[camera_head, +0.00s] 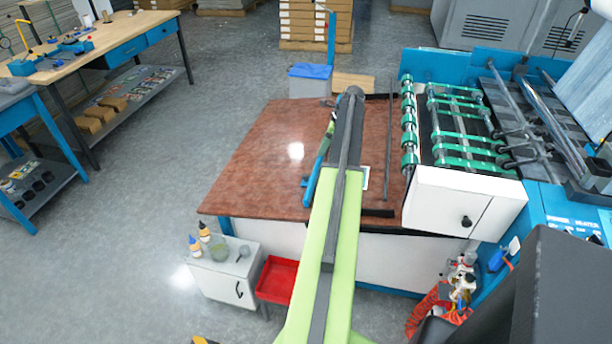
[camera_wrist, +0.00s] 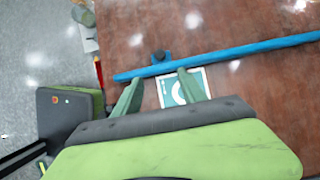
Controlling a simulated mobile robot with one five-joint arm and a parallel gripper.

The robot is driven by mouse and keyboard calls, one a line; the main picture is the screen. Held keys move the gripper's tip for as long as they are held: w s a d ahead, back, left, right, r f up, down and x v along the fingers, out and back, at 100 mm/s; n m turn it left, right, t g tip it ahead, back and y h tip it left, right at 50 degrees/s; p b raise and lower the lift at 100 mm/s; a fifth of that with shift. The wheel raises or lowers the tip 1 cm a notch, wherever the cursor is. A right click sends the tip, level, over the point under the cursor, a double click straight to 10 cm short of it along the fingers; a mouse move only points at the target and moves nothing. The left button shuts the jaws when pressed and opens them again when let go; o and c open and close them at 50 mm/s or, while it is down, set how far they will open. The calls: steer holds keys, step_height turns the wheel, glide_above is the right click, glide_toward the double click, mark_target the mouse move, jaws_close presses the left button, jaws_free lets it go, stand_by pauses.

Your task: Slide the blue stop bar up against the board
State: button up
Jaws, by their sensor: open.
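The blue stop bar (camera_head: 312,180) lies on the brown tabletop, partly hidden by my arm in the head view.
The brown tabletop (camera_head: 260,150) is mostly bare left of the bar. A roller machine with green rollers (camera_head: 465,140) stands at the right. A white cabinet (camera_head: 222,272) with bottles and a red tray (camera_head: 277,280) sit below the table's front edge.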

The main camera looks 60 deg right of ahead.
mark_target(306, 176)
steer(key=b+x, duration=0.7)
steer(key=x, duration=0.1)
steer(key=b+x, duration=0.8)
steer(key=x, duration=0.1)
steer(key=shift+s+f+b, duration=0.1)
steer(key=shift+s+b, duration=0.15)
steer(key=shift+b, duration=0.05)
steer(key=shift+w+f, duration=0.2)
steer(key=shift+f, duration=0.05)
steer(key=shift+a+r, duration=0.1)
jaws_close()
steer(key=shift+a, duration=0.1)
